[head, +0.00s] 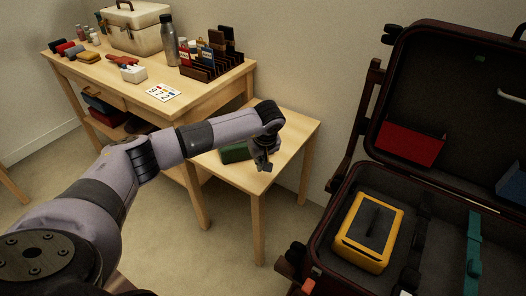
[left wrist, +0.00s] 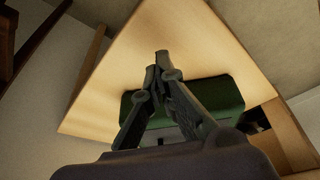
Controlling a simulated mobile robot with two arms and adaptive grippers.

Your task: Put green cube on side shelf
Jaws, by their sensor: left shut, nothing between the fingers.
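The green cube (head: 235,153), a dark green block, rests on the side shelf (head: 293,135), a low light-wood surface beside the taller desk. My left arm partly hides the cube in the head view. My left gripper (head: 262,167) is above the shelf, just right of the cube, pointing down. In the left wrist view the gripper (left wrist: 162,62) is shut and empty, and its fingers cover part of the green cube (left wrist: 222,92) on the shelf (left wrist: 190,40). I cannot tell whether the fingers touch the cube. My right gripper is not in view.
The taller desk (head: 208,88) holds a cream case (head: 135,28), a metal bottle (head: 169,40), a rack (head: 212,65) and small items. An open suitcase (head: 345,200) with a yellow-and-black box (head: 388,252) stands at the right. The shelf's right part is clear.

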